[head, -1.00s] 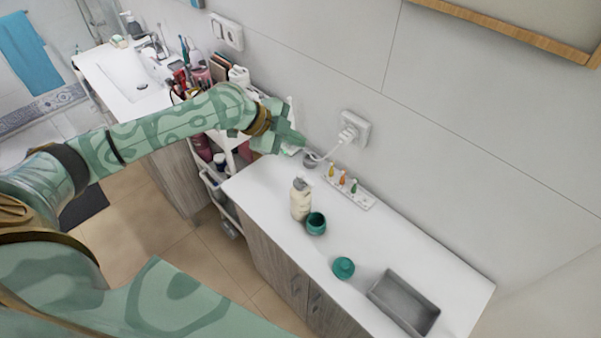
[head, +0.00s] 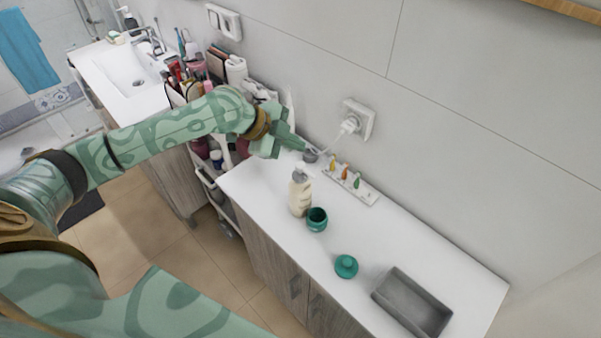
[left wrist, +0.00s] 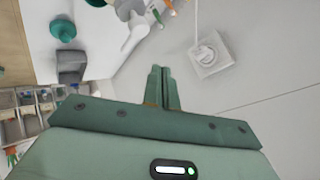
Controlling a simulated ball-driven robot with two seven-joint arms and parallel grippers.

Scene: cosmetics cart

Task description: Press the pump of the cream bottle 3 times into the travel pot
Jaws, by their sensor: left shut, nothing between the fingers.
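The cream bottle (head: 300,196), pale with a grey pump head, stands upright on the white counter. The teal travel pot (head: 317,219) stands open right beside it, on its front right. A teal lid (head: 346,266) lies apart, further right. My left gripper (head: 299,144) is above the counter's far left end, beyond the bottle and clear of it. In the left wrist view its fingers (left wrist: 160,72) are together with nothing between them. My right gripper is not in view.
A rack of small coloured droppers (head: 350,185) and a small grey cup (head: 311,155) stand along the wall, near a socket with a plugged cable (head: 355,122). A grey tray (head: 412,303) is at the right. A loaded cart (head: 222,175) stands left of the counter.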

